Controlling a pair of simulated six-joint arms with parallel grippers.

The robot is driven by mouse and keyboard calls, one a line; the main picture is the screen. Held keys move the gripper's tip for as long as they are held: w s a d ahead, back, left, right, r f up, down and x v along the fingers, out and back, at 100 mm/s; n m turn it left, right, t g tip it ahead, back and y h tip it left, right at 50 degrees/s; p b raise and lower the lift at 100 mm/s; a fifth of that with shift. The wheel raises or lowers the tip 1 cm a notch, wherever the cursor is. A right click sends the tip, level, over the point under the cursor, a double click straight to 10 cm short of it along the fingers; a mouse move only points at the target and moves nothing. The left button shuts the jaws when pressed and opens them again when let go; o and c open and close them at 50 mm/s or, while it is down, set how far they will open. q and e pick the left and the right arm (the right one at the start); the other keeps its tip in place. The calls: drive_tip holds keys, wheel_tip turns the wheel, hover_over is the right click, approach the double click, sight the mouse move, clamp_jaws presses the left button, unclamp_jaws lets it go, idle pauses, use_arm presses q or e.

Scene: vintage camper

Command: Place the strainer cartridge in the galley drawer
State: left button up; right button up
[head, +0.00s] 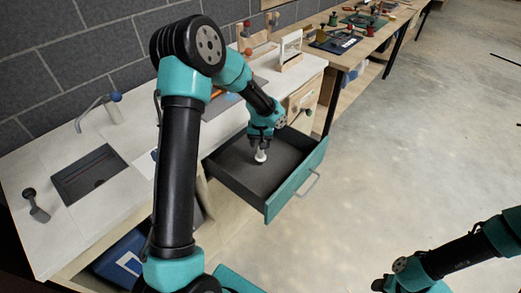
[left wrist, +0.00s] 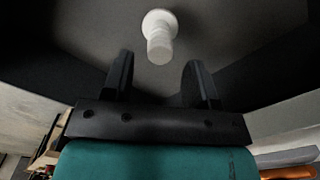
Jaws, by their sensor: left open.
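The strainer cartridge (head: 260,156) is a small white piece with a wider round flange at one end. It is inside the open galley drawer (head: 297,188), which has a dark interior and a teal front. In the left wrist view the cartridge (left wrist: 159,34) shows just beyond and between the two black fingertips, with dark drawer floor behind it. My left gripper (head: 261,143) is over the drawer, fingers open and apart from the cartridge. My right gripper (head: 379,285) is at the bottom edge, mostly cut off, far from the drawer.
The pale counter has a dark sink (head: 90,174), a faucet (head: 100,106) with a blue knob and a dark scoop (head: 37,206). A white framed stand (head: 290,50) is on the counter behind the drawer. The concrete floor right of the drawer is clear.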

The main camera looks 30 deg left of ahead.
use_arm(q)
wheel_tip(320, 180, up, 6)
drive_tip(key=shift+c, duration=0.4)
idle(1.3)
